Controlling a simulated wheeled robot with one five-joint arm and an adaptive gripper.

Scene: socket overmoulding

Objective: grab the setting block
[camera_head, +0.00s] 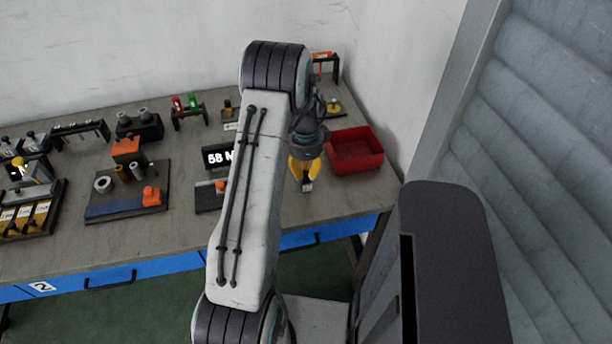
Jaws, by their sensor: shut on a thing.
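My gripper (306,180) has yellow fingers and points down over the right part of the workbench, just left of the red bin. It is shut on a small grey block (307,187), which shows at the fingertips and looks like the setting block. The fingers cover most of it. I cannot tell whether it touches the bench top or hangs just above it.
The red bin (355,150) stands close to the right of my gripper. A dark sign (217,157) and a fixture with an orange part (127,148) lie to the left. My arm hides the bench middle. Bare bench (345,195) lies in front of the bin.

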